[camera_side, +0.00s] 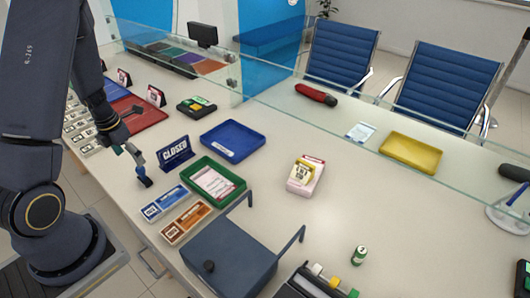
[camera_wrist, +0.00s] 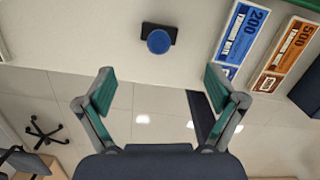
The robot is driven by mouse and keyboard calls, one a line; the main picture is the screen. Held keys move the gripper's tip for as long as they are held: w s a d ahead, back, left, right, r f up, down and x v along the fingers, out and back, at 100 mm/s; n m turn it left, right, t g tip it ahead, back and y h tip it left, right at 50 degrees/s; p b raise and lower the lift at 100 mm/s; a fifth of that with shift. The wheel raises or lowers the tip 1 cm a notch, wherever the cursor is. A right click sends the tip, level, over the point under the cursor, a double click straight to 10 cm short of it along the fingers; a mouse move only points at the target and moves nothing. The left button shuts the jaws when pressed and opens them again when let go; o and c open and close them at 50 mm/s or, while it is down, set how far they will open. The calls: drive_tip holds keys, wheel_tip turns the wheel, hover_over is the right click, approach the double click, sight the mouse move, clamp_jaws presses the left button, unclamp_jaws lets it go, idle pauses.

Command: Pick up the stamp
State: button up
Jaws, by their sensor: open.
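The stamp shows in the wrist view as a round blue knob (camera_wrist: 159,41) on a black rectangular base, upright on the pale counter near its edge. In the side view the stamp (camera_side: 145,182) is a small dark item at the counter's left edge, below the CLOSED sign. My gripper (camera_wrist: 160,88) is open and empty, its two teal-padded fingers spread wide. The stamp lies ahead of the fingertips, roughly centred between them, not touching. In the side view my gripper (camera_side: 129,148) is close to the stamp; the exact gap is hard to tell.
A blue 200 note strap (camera_side: 164,203) and an orange 500 strap (camera_side: 187,222) lie close beside the stamp. The CLOSED sign (camera_side: 174,152), a green tray (camera_side: 236,197) and a blue tray (camera_side: 256,136) stand nearby. Floor shows beyond the counter edge.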

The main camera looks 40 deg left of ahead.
sight(137, 169)
drive_tip(key=f, duration=0.5)
drive_tip(key=shift+w+f, duration=0.1)
drive_tip(key=shift+w, duration=0.2)
drive_tip(key=f, duration=0.3)
drive_tip(key=w+f, duration=0.1)
drive_tip(key=f, duration=0.1)
drive_tip(key=shift+w+a+f, duration=0.1)
drive_tip(key=shift+a, duration=0.15)
drive_tip(key=c, duration=1.2)
drive_tip(key=shift+r, duration=0.2)
drive_tip(key=shift+c, duration=0.2)
